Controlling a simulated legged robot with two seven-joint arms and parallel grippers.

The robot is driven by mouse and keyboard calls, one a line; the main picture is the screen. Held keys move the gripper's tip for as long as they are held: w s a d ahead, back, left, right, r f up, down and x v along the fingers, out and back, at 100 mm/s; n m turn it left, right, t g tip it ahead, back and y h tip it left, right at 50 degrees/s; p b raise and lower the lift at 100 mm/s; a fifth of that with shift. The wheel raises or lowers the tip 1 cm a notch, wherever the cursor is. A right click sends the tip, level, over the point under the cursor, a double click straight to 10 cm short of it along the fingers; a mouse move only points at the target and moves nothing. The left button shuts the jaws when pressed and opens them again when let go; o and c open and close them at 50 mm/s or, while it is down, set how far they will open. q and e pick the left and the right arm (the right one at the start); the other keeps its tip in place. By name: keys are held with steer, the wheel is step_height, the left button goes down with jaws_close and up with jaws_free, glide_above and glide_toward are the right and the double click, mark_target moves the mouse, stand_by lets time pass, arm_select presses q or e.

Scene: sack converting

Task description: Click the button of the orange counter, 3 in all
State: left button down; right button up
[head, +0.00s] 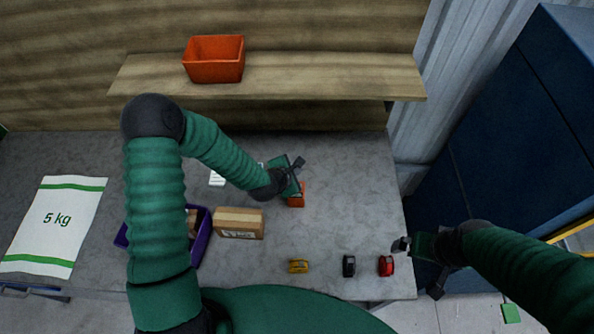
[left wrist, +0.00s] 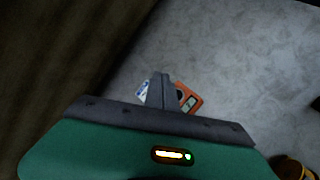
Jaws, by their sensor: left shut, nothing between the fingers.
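The orange counter (head: 299,200) lies on the grey worktop, partly hidden under my left gripper (head: 294,181) in the head view. In the left wrist view the orange counter (left wrist: 190,97) shows a small display and a dark round part, just right of my shut, empty fingertips (left wrist: 161,78). The fingers cover part of it, and I cannot tell whether they touch it. My right gripper (head: 402,245) is at the table's right edge, near a red item (head: 386,265); its finger opening is unclear.
A yellow item (head: 298,266) and a black one (head: 349,266) stand near the front edge. A cardboard box (head: 239,223), a purple bin (head: 203,238) and a 5 kg sack (head: 58,222) are left. An orange bin (head: 214,70) sits on the shelf (head: 310,78). The worktop's right middle is clear.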

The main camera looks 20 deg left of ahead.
arm_select(q)
steer(key=shift+a+r+p, duration=0.2)
steer(key=shift+r+p, duration=0.2)
steer(key=shift+r, duration=0.05)
steer(key=shift+a+r+p, duration=0.2)
steer(key=shift+r+p, duration=0.15)
steer(key=shift+r, duration=0.1)
arm_select(e)
steer(key=v, duration=0.3)
steer(key=shift+w+a+r, duration=0.15)
steer(key=shift+a+r, duration=0.1)
steer(key=shift+r, duration=0.15)
arm_select(q)
steer(key=shift+d, duration=0.15)
arm_select(e)
steer(key=shift+w+d, duration=0.1)
steer(key=shift+d, duration=0.05)
arm_select(q)
step_height(320, 180, down, 9)
steer(key=b, duration=0.7)
steer(key=shift+r, duration=0.2)
steer(key=shift+f, duration=0.15)
arm_select(e)
steer(key=s+x, duration=0.1)
steer(key=x, duration=0.6)
steer(key=shift+s+f, duration=0.3)
